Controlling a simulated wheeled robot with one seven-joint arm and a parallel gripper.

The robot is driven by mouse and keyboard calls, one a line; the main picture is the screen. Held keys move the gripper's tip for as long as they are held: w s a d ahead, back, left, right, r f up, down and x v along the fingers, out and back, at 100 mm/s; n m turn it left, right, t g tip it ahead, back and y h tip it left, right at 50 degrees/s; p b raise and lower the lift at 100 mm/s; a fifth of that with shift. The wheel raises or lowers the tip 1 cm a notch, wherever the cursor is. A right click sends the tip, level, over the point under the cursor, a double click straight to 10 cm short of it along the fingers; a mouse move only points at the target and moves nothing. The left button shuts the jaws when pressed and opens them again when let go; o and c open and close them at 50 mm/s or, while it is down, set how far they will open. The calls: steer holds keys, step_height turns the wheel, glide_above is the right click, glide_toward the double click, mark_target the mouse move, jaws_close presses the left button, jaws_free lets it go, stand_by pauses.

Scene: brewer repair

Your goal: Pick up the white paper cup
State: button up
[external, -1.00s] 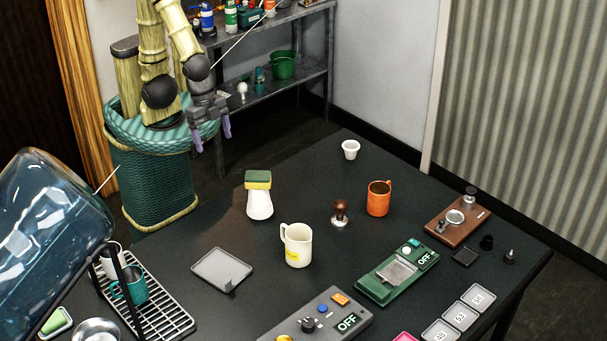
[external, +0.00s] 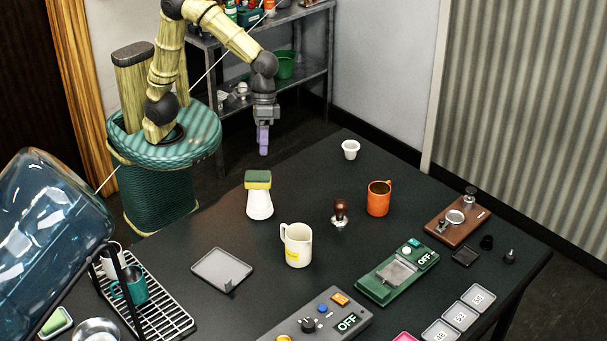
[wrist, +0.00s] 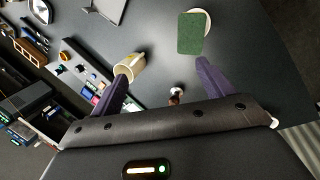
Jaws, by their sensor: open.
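A small white cup (external: 350,149), which looks like the paper cup, stands upright near the table's far edge in the external view. My gripper (external: 263,140) hangs pointing down, left of that cup and above the far left edge of the table. In the wrist view my gripper (wrist: 164,70) has its two purple fingers apart with nothing between them. I cannot make out the small cup for certain in the wrist view. A second white, cup-like thing (external: 260,207) stands closer to the middle, under a green and yellow sponge (external: 258,180).
A cream mug (external: 297,246), a tamper (external: 340,212) and an orange mug (external: 379,198) stand mid-table. A green scale (external: 385,284) and a wooden stand (external: 457,217) lie to the right. The table around the small cup is clear. A shelf (external: 290,90) stands behind.

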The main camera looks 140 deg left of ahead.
steer(key=w+a+n+t+h+b, duration=0.35)
steer(key=a+n, duration=0.35)
steer(key=a, duration=0.6)
steer(key=w+a+n+t+h+b, duration=0.2)
steer(key=a+n+b, duration=0.35)
steer(key=a, duration=0.75)
steer(key=s+a+r+n+t+b, duration=0.2)
steer(key=s+a+n+t+b, duration=0.5)
steer(key=s+a, duration=1.5)
step_height(320, 180, down, 24)
steer(key=t+p, duration=0.1)
steer(key=shift+d+p, duration=0.3)
steer(key=shift+d, duration=0.15)
